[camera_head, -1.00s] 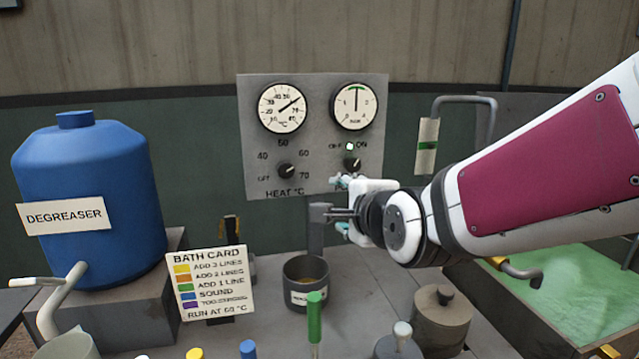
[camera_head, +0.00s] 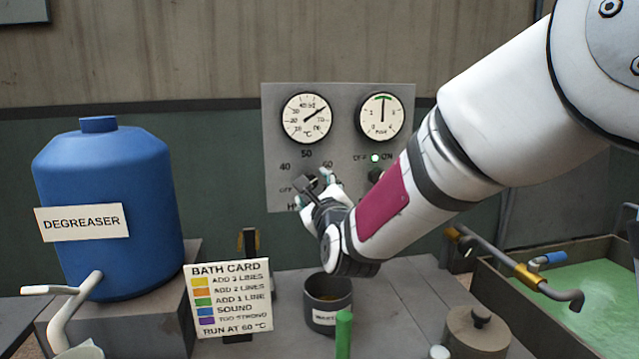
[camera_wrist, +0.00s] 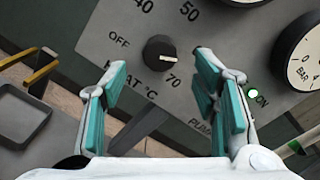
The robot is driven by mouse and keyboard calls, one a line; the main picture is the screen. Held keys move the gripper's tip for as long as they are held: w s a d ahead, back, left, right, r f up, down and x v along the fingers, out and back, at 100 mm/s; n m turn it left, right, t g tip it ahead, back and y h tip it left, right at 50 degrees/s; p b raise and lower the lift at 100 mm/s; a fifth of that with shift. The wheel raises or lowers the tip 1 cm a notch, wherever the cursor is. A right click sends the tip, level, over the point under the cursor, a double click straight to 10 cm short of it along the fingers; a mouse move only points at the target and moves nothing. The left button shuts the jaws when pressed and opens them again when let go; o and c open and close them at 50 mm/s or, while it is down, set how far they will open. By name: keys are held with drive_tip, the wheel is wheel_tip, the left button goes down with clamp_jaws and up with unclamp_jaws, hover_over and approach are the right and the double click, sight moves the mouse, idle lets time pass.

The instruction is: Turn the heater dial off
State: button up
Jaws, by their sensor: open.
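The heater dial (camera_wrist: 160,50) is a black knob with a white pointer line on the grey control panel (camera_head: 340,95). In the wrist view its pointer aims to the right, just above the 70 mark, away from OFF at its upper left. In the head view the dial is mostly hidden behind my gripper. My gripper (camera_wrist: 158,85) is open, with teal finger pads on both sides and nothing between them. The dial lies ahead of the gap between the fingertips; no finger visibly touches it. My gripper (camera_head: 317,185) also shows in front of the panel in the head view.
A temperature gauge (camera_head: 306,118) and pressure gauge (camera_head: 380,117) sit above. The pump switch (camera_head: 376,175) with a lit green lamp is right of the dial. Below are a dark pot (camera_head: 328,312) and the bath card (camera_head: 230,300). A blue degreaser tank (camera_head: 108,190) stands left.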

drive_tip(key=x, duration=0.5)
drive_tip(key=shift+w+a, duration=0.1)
drive_tip(key=shift+w, duration=0.2)
drive_tip(key=shift+c, duration=0.3)
drive_tip(key=c, duration=1.1)
